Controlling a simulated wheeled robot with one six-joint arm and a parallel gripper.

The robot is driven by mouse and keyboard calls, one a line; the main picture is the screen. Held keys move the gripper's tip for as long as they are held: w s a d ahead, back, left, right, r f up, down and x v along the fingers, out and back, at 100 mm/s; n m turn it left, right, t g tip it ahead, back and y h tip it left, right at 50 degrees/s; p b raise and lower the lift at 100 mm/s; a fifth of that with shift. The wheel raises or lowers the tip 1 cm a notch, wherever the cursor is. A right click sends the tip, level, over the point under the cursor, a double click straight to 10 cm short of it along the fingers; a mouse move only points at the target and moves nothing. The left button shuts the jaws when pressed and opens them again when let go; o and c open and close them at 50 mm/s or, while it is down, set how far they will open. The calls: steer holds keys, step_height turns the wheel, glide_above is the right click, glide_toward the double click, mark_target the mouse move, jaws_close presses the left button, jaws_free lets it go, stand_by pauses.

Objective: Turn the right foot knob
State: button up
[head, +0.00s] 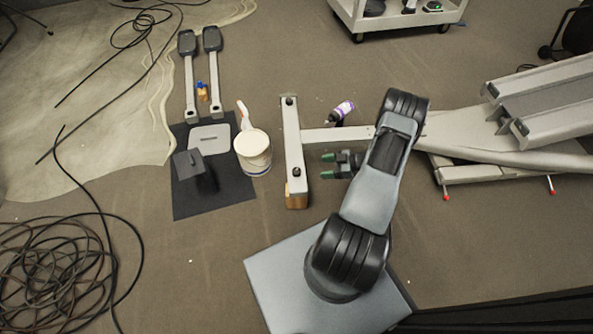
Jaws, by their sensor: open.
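The elliptical's pale foot bar (291,135) lies across the middle of the head view. A small black knob (296,171) is on its near end, and another black knob (289,100) is on its far end. The near end rests by a wooden block (297,198). My gripper (328,166) is open, with two green-tipped fingers apart and pointing left. It is just right of the near knob, with a gap between them, and nothing shows between its fingers. My arm hides part of the machine's frame.
A white tub (252,150) and a black mat (215,193) with parts are left of the bar. A purple-labelled bottle (343,110) lies behind my gripper. Cables (60,262) coil at lower left. A white cart (398,18) stands at the back.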

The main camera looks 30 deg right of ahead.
mark_target(298, 170)
steer(key=b+x, duration=0.3)
steer(key=x, duration=0.9)
steer(key=shift+w+a+f+b, duration=0.1)
steer(key=shift+a+f+b, duration=0.1)
steer(key=shift+b, duration=0.1)
steer(key=c, duration=0.9)
steer(key=shift+m+h, duration=0.3)
